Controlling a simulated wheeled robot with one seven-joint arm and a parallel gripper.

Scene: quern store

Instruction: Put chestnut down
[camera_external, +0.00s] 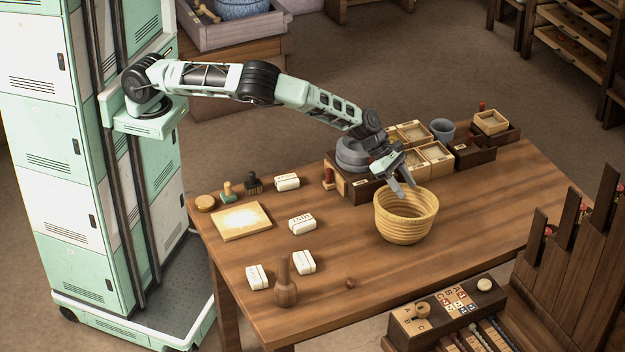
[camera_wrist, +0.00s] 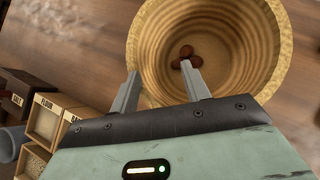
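The woven straw basket (camera_external: 405,228) stands on the wooden table below my gripper (camera_external: 403,186). In the wrist view, the basket (camera_wrist: 145,45) is seen from above, with a few reddish-brown chestnuts (camera_wrist: 186,51) lying together on its bottom. My gripper (camera_wrist: 160,72) is open over the basket's mouth, its two fingers well apart with nothing between them. The chestnuts appear beyond the right fingertip, which may hide part of them. One more small brown chestnut (camera_external: 350,283) lies on the table near its front edge.
Behind the basket stand open wooden boxes (camera_external: 435,155), a grey cup (camera_external: 442,129) and grey stone discs (camera_external: 353,153). The table right of the basket is clear.

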